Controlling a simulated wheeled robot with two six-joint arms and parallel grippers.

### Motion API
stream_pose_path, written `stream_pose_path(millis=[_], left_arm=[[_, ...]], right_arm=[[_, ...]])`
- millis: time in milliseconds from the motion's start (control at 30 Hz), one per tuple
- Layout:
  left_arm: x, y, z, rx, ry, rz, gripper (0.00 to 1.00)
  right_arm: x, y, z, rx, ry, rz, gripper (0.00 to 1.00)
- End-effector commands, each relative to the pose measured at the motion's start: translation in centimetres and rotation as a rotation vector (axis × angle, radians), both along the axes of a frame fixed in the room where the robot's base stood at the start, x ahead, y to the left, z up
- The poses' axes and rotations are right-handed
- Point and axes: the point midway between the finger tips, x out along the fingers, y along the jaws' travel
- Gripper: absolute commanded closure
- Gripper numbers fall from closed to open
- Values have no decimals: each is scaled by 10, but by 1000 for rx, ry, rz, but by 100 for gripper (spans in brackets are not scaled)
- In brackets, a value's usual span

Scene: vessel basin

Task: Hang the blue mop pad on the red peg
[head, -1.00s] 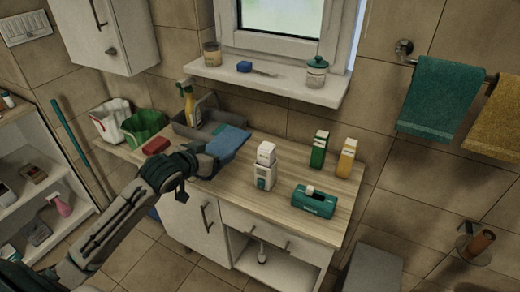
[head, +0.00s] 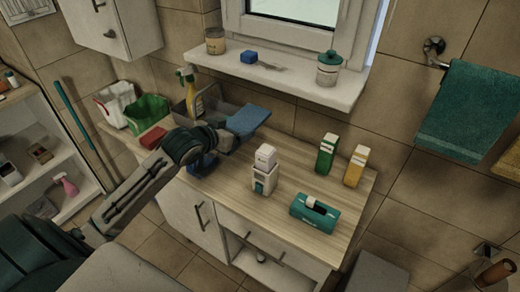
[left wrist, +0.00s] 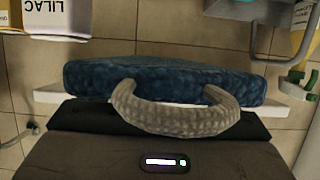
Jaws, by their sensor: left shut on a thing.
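The blue mop pad (head: 248,119) is held up above the wooden counter near the window, at the end of my left arm. My left gripper (head: 229,137) is shut on it; the fingertips are partly hidden. In the left wrist view the pad (left wrist: 190,80) lies across the picture, with a grey loop (left wrist: 175,118) on its near side. I cannot make out the red peg in any current view. My right gripper is not in view.
A window sill (head: 285,82) overhangs the back. A teal towel (head: 466,110) hangs at the right.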

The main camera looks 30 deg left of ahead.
Motion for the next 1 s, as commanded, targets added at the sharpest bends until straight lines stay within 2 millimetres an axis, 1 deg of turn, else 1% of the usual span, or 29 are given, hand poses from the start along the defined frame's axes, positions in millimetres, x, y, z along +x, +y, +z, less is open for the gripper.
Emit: stream_pose_path(millis=[33,67,167,267,433,500,600,833,967,1000], left_arm=[[0,0,-2,-1,1,0,45],[0,0,-4,-2,2,1,45],[0,0,-20,-4,5,2,45],[0,0,-45,-7,8,3,45],[0,0,-90,-6,6,4,45],[0,0,-107,-5,5,3,45],[0,0,-124,-3,3,2,45],[0,0,-145,-1,2,2,45],[1,0,-165,-3,3,2,45],[1,0,-166,-3,3,2,45]], right_arm=[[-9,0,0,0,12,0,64],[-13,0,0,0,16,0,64],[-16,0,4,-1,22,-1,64],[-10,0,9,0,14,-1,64],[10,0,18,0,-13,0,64],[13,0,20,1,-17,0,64],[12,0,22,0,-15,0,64],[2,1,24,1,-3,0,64],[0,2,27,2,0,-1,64],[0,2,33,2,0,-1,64]])
